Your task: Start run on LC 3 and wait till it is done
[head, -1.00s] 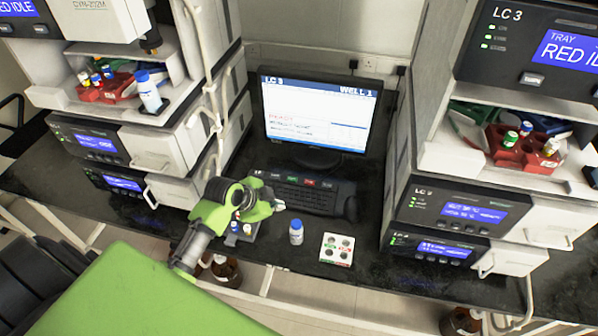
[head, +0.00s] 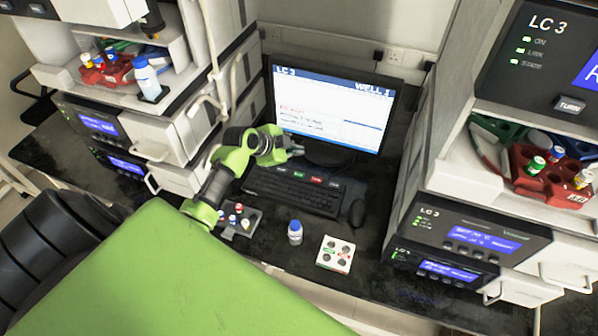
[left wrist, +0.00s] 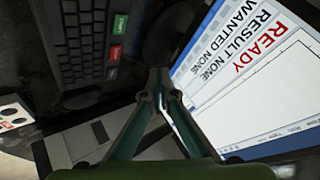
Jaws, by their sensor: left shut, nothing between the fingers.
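The monitor (head: 325,110) is headed "LC 3" and "WELL 1". In the left wrist view its screen (left wrist: 250,75) reads "READY", "RESULT NONE" and "WANTED NONE". The keyboard (head: 290,192) lies in front of it, with a green key (head: 298,174) and a red key (head: 316,179); both show in the left wrist view, the green key (left wrist: 120,24) and the red one (left wrist: 114,52). My left gripper (head: 298,150) is shut and empty, above the keyboard's back edge before the screen's lower left. The LC 3 stack (head: 510,75) stands at right. My right gripper is out of view.
A dark mouse (head: 357,212) lies right of the keyboard. In front stand a blue-capped bottle (head: 295,233), a white block with holes (head: 336,254) and a small vial tray (head: 246,226). Another instrument stack (head: 150,125) stands at left. A red vial tray (head: 535,180) sits in the LC 3 stack.

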